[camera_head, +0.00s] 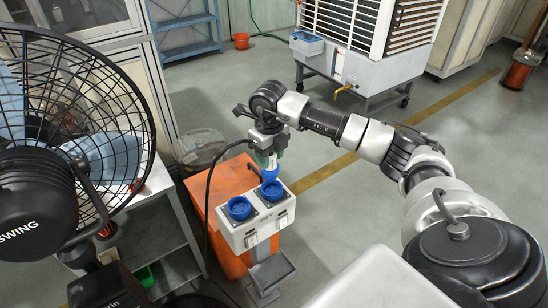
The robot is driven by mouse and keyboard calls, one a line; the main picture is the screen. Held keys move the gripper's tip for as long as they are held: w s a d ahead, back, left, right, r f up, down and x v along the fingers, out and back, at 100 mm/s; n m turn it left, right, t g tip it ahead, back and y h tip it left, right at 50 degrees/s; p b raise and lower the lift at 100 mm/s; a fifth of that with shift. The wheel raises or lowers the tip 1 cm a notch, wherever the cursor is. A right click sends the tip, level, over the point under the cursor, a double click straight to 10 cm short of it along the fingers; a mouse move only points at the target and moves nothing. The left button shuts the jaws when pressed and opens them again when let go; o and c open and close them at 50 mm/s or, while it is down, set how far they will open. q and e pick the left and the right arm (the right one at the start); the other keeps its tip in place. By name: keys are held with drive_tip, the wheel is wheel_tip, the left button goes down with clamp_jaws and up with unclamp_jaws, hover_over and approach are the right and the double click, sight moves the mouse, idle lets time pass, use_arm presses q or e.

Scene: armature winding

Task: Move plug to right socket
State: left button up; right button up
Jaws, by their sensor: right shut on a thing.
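The plug (267,164), blue and pale green, hangs below my right gripper (266,150), which is shut on it. The plug points down, just behind and above the right socket (271,190) as seen here. I cannot tell whether its lower end touches the socket. The left socket (239,208) is blue and round, with nothing in it. Both sockets sit on top of a white socket box (257,232). A black cable loops from the gripper area down the left side of the box. My left gripper is not in view.
An orange cabinet (222,185) stands behind and beside the socket box. A large black fan (75,130) fills the left side, with a grey table (165,215) behind it. A white cooler unit (375,60) stands at the back. The floor right of the box is clear.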

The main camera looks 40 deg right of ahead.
sight(271, 156)
drive_tip(key=w+d+f+m+p, duration=0.1)
drive_tip(key=f+p, duration=0.1)
drive_tip(key=shift+w+d+f+m, duration=0.3)
drive_tip(key=shift+w+d+m, duration=0.1)
drive_tip(key=shift+d+f+b, duration=0.15)
drive_tip(key=shift+f+b, duration=2)
drive_tip(key=shift+f, duration=1.1)
drive_tip(key=shift+f+b, duration=0.35)
drive_tip(key=shift+f, duration=0.25)
drive_tip(key=o, duration=0.7)
drive_tip(key=shift+r, duration=0.1)
drive_tip(key=shift+r+p, duration=4.05)
drive_tip(key=shift+r, duration=1.4)
